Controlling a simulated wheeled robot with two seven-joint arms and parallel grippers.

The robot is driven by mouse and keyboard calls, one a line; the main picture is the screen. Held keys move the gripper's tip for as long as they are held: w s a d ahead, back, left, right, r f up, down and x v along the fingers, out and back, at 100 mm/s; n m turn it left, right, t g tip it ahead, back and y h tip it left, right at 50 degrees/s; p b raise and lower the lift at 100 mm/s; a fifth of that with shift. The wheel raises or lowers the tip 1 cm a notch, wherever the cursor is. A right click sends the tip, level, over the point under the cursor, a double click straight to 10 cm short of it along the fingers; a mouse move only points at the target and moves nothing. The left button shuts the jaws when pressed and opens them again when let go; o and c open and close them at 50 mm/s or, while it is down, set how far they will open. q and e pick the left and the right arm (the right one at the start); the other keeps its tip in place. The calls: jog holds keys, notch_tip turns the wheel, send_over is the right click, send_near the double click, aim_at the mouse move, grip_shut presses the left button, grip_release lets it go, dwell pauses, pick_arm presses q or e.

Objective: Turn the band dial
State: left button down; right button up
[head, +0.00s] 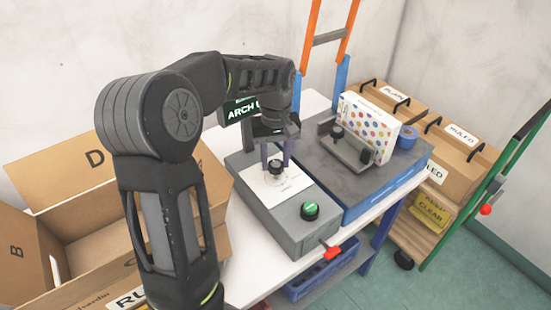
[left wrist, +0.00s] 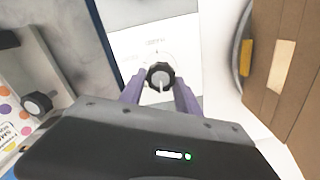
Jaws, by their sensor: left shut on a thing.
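The band dial (head: 275,167) is a small black knob on a white label plate (head: 268,190) on top of a grey machine (head: 246,173). My left gripper (head: 276,163) reaches down from above, its purple fingers on either side of the knob. In the left wrist view the black dial (left wrist: 160,76) with a pale pointer line sits between the tips of my left gripper (left wrist: 160,84), which is shut on it. The print around the dial is too small to read. My right gripper is not in view.
A dotted box (head: 367,127) and a second black knob (head: 337,132) stand to the right. Open cardboard boxes (head: 100,255) are at the left; a loaded cart (head: 432,215) is at the right.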

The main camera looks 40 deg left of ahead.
aim_at(276, 163)
pick_arm(q)
jog(key=c, duration=0.9)
grip_release()
jog(key=shift+o, duration=0.2)
jog(key=shift+r, duration=0.1)
jog(key=shift+r+b, duration=0.3)
jog(key=shift+r, duration=3.55)
